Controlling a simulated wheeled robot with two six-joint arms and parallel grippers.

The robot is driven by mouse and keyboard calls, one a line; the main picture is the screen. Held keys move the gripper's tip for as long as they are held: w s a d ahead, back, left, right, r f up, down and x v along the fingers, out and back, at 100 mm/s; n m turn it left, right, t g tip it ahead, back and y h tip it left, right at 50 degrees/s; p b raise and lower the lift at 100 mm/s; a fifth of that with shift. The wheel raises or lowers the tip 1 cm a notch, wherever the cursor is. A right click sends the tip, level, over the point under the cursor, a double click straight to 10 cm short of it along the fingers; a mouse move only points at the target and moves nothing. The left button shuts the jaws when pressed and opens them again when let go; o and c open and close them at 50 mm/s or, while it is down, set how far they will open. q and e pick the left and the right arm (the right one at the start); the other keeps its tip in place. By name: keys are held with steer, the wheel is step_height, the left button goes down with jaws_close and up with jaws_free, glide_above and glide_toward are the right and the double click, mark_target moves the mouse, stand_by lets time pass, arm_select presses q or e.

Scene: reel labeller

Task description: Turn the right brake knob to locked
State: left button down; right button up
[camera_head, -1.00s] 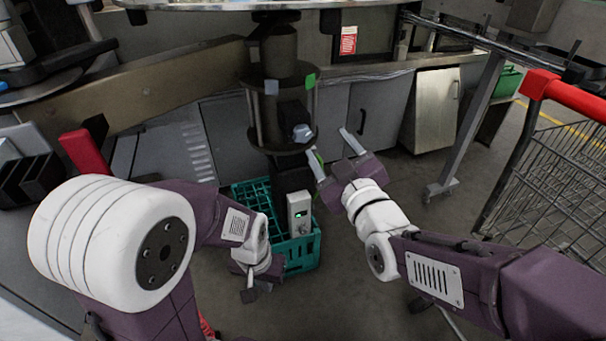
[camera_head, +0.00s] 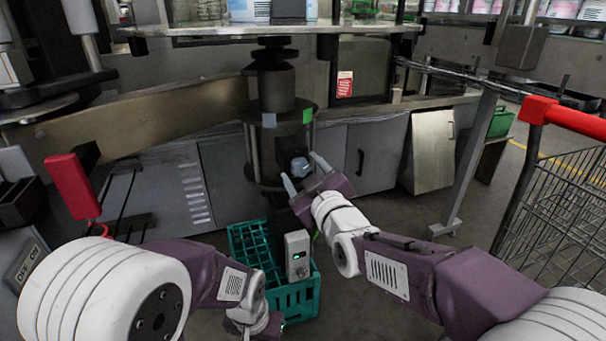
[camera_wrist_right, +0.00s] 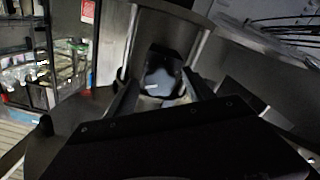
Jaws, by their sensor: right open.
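A grey-blue brake knob (camera_head: 300,166) sticks out of a dark mount on the labeller's central column. It also shows in the wrist view (camera_wrist_right: 162,76), with a short pale mark on its face. My right gripper (camera_head: 303,171) is open, with one finger to each side of the knob in the picture. Whether the fingers touch it I cannot tell. My left gripper (camera_head: 255,320) hangs low, in front of the green crate; its fingers are too unclear to judge.
The green crate (camera_head: 300,299) stands below the column, beside a grey box with a green display (camera_head: 297,254). A wire trolley with a red handle (camera_head: 575,119) stands at the right. A red-handled lever (camera_head: 72,186) is at the left. Grey cabinets (camera_head: 372,160) stand behind.

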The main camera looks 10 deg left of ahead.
jaws_close()
